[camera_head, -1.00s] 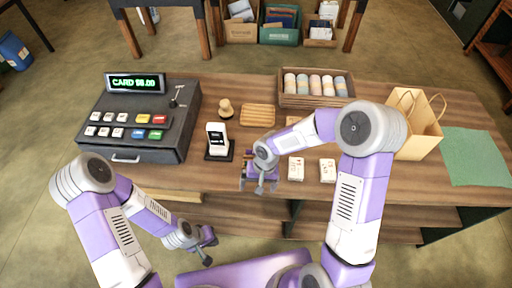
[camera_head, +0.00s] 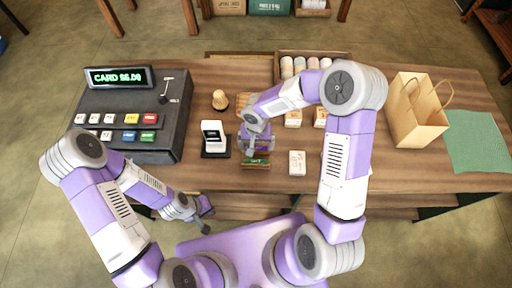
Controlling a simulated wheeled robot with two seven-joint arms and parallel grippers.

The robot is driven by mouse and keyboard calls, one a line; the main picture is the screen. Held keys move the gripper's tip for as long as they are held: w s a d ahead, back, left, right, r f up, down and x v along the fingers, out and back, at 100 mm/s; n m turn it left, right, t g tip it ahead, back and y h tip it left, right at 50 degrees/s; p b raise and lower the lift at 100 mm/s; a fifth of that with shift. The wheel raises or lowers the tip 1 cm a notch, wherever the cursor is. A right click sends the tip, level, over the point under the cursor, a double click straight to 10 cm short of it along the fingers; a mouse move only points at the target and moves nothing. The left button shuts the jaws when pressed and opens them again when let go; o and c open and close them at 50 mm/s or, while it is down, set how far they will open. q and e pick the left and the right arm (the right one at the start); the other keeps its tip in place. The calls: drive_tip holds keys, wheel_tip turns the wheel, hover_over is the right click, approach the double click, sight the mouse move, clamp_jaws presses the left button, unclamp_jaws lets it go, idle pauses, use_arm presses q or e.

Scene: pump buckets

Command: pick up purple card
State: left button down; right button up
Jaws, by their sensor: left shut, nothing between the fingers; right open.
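I cannot make out a purple card apart from the purple parts of my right gripper. My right gripper (camera_head: 256,153) is open, pointing down over the counter (camera_head: 205,180), just right of the card reader (camera_head: 213,135). A small green and brown card-like piece (camera_head: 255,162) shows right at its fingertips; I cannot tell whether they touch it. The gripper and wrist hide part of the counter there. My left gripper (camera_head: 205,217) is shut and empty, low in front of the counter's near edge.
A cash register (camera_head: 135,120) stands at the left and a wooden stamp (camera_head: 220,100) beside it. Several small white boxes, one at the front (camera_head: 297,163), lie right of my gripper. A tray of rolls (camera_head: 314,66), a paper bag (camera_head: 418,112) and a green mat (camera_head: 478,142) are further right.

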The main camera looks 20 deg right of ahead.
drive_tip(key=shift+w+f, duration=0.1)
drive_tip(key=shift+f, duration=0.65)
drive_tip(key=c, duration=0.8)
